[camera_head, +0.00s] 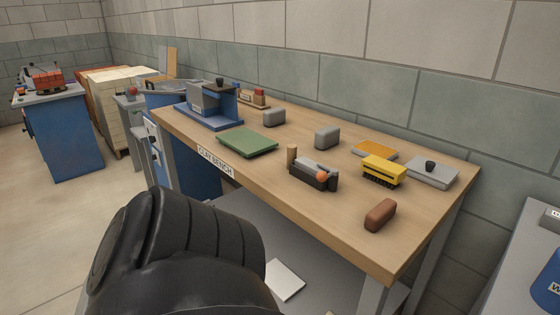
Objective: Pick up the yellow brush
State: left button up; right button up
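The yellow brush (384,168) lies on the wooden bench top (285,170) toward its right end, dark bristles facing down. Neither of my grippers is in view. Only a large black part of my own arm shows at the bottom left, well short of the brush.
A dark holder with an orange ball (316,174) stands left of the brush. A reddish-brown block (380,214) lies in front, and a grey plate with a black knob (432,170) to the right. Grey blocks (327,137), a green mat (247,141) and a blue-based device (208,117) stand farther left.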

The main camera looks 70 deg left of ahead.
aim_at(377, 169)
jog(key=u, duration=2.4)
